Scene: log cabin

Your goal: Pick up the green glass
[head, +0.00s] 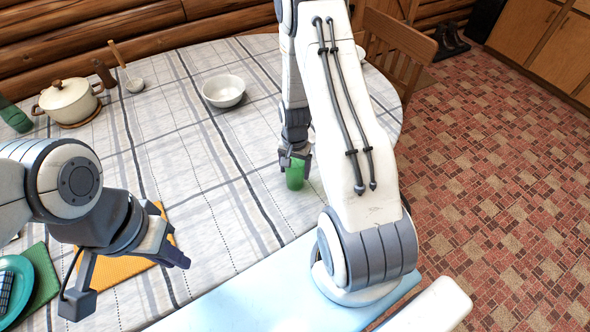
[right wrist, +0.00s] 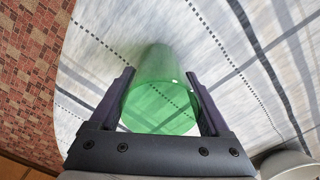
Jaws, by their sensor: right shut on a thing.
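The green glass (head: 295,174) stands on the checked tablecloth near the right side of the table. My right gripper (head: 292,157) reaches down over it from above, with its fingers at the glass's upper part. In the right wrist view the translucent green glass (right wrist: 163,92) sits between the two dark fingers of my right gripper (right wrist: 162,95), which is shut on it. In the head view I cannot tell whether the glass's base touches the cloth. My left gripper (head: 125,275) is at the lower left with its two fingers spread apart and nothing between them.
An orange mat (head: 120,268) and a teal plate (head: 15,275) lie at the lower left. A wooden chair (head: 398,45) stands beyond the table. The table's middle is clear.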

